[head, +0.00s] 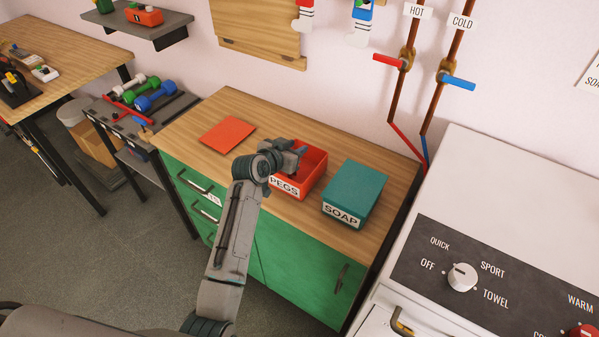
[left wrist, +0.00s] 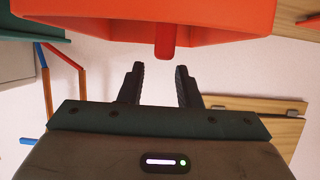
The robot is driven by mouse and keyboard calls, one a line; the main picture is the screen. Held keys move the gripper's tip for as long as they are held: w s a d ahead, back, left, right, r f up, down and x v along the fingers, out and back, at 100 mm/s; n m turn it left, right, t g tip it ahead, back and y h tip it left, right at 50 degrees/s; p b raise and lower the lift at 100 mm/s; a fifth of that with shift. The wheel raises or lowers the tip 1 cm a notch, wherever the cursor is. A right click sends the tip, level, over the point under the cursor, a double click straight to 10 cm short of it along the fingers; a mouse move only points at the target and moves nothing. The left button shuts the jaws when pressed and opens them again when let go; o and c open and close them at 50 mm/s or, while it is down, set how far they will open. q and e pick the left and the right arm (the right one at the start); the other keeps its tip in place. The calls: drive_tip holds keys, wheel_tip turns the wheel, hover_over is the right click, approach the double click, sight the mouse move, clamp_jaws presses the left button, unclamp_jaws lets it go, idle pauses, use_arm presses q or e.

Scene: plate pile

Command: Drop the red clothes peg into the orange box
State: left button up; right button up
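The orange box (head: 313,173), labelled PEGS, stands open on the wooden counter. It also fills the top of the left wrist view (left wrist: 90,22), which looks upside down. My left gripper (head: 298,150) is over the box in the head view, its fingers partly hidden by the wrist. In the left wrist view its two fingers (left wrist: 160,70) are apart with nothing between them. A red peg-like piece (left wrist: 165,42) shows just beyond the fingertips, against the box's rim. I cannot tell whether it touches the box. My right gripper is not in view.
A teal SOAP box (head: 355,190) stands to the right of the orange box. A flat orange-red square (head: 228,133) lies to the left on the counter (head: 190,123). A white machine (head: 500,180) stands at the right, with pipes on the wall behind.

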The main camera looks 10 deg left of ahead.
use_arm(q)
drive_tip(key=shift+o, duration=0.5)
drive_tip(key=shift+s+a+r, duration=0.1)
drive_tip(key=shift+s, duration=0.15)
drive_tip(key=b+v, duration=0.2)
drive_tip(key=v, duration=0.8)
drive_tip(key=shift+b, duration=0.4)
drive_tip(key=shift+s+a, duration=0.1)
